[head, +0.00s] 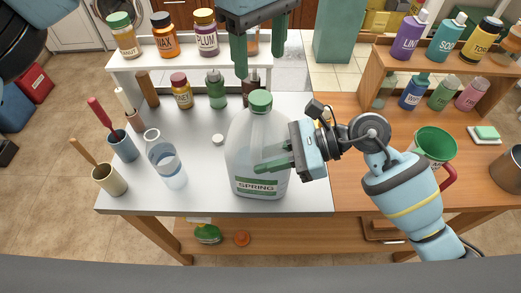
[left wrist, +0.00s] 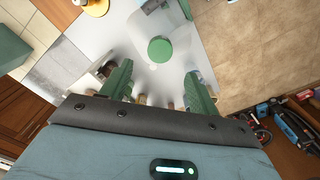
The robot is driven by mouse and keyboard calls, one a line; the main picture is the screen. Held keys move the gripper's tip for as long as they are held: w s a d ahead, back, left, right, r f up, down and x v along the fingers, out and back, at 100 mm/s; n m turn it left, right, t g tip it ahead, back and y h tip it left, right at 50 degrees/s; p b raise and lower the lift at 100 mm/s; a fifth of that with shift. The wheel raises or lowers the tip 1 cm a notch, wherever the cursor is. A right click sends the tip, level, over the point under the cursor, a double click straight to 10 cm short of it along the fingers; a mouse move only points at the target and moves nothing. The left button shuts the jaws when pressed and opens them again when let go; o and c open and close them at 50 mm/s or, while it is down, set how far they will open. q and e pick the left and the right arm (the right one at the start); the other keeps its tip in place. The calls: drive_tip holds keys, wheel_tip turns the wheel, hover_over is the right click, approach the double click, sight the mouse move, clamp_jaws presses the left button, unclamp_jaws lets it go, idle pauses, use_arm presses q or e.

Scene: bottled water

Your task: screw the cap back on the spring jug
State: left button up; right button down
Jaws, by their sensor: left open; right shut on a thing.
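The spring jug (head: 258,150) is large and translucent with a green and white SPRING label, and stands upright on the grey-white table section. A green cap (head: 260,101) sits on its mouth; whether it is tight I cannot tell. The cap also shows in the left wrist view (left wrist: 160,49), beyond and between my left fingertips. My left gripper (head: 260,62) is open and empty, pointing down above the cap. My right gripper (head: 272,164) is shut on the spring jug from the right side, its fingers across the jug's body; the exact grip is partly hidden.
A pitcher of water (head: 166,162) and cups with utensils stand left of the jug. A small white disc (head: 218,139) lies near it. Several bottles stand behind, some on a raised white shelf (head: 150,56).

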sight(261, 97)
use_arm(q)
drive_tip(key=shift+f, duration=3.95)
drive_tip(key=c, duration=1.1)
